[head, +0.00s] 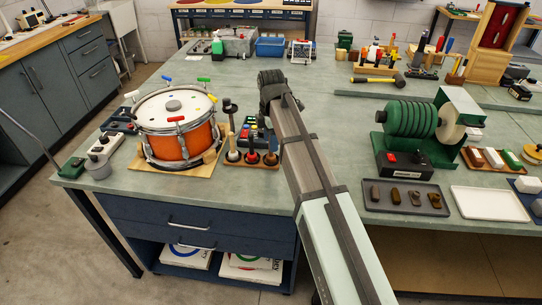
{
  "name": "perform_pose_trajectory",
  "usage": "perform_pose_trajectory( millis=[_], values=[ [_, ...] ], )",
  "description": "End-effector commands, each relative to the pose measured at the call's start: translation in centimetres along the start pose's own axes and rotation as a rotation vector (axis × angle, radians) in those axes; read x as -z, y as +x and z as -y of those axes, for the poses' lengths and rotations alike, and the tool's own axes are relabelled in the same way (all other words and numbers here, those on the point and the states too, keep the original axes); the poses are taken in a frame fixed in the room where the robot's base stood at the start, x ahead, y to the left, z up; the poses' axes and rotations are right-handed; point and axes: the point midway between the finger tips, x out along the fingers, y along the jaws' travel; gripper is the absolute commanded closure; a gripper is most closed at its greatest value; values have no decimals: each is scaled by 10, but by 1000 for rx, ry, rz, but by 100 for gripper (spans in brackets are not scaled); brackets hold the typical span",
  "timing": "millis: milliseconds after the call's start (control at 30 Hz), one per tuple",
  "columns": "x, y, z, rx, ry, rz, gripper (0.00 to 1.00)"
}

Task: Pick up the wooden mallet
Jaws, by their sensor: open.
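My arm reaches forward over the bench, and my gripper (270,78) is the dark part at its far end. It is open, but its fingertips are small and hard to make out. No single thing is plainly the wooden mallet. A hammer-like tool (376,79) with a yellowish handle and dark head lies at the back, right of my gripper. Upright wooden-handled tools (233,143) stand in a wooden rack (256,165) left of my arm. My arm hides part of the bench beside the rack.
An orange drum (170,147) stands on a wooden board (150,160) to the left. A green ribbed machine (411,121) and a dark tray (376,205) of small pieces are to the right. A blue bin (270,47) sits behind my gripper. Clear bench (340,120) lies right of my arm.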

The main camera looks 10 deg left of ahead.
Motion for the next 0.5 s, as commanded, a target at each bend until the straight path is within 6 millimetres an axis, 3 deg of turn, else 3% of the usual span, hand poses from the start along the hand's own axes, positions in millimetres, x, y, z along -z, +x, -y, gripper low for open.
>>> perform_pose_trajectory(
  millis=[100,367,500],
  values=[
    [0,12,1,2,0,0,50],
    [0,14,0,0,0,0,50],
    [0,14,0,0,0,0,64]
  ],
)
